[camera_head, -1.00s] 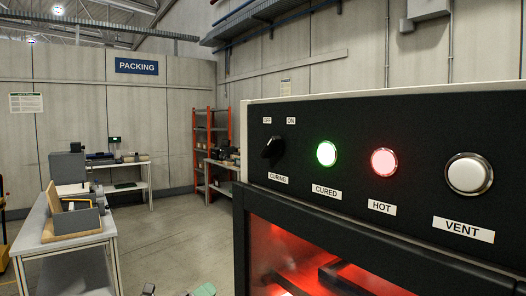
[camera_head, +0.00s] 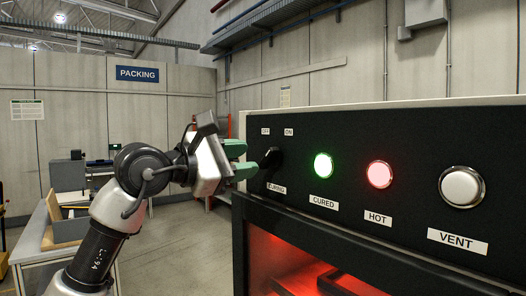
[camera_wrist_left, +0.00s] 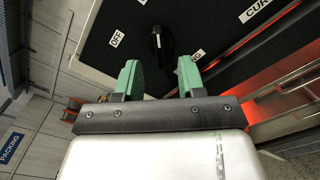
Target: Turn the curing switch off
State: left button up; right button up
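The curing switch is a black knob (camera_head: 271,158) on the oven's black front panel, below the OFF and ON labels and above the CURING label. Its handle appears to lean toward ON. My left gripper (camera_head: 240,160) comes in from the left, just short of the knob, with its green fingers pointing at the panel. In the left wrist view the fingers (camera_wrist_left: 160,82) are open and empty. The knob (camera_wrist_left: 161,43) lies beyond their tips, roughly in line with the gap, with no visible contact. My right gripper is not in view.
The panel also has a lit green CURED lamp (camera_head: 323,166), a lit red HOT lamp (camera_head: 379,174) and a white VENT button (camera_head: 461,187). A red-glowing oven window (camera_head: 300,262) is below. A workbench (camera_head: 40,255) stands at the left.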

aim_at(265, 157)
pick_arm(q)
jog(key=p+x, duration=0.1)
jog(key=x, duration=0.4)
grip_shut()
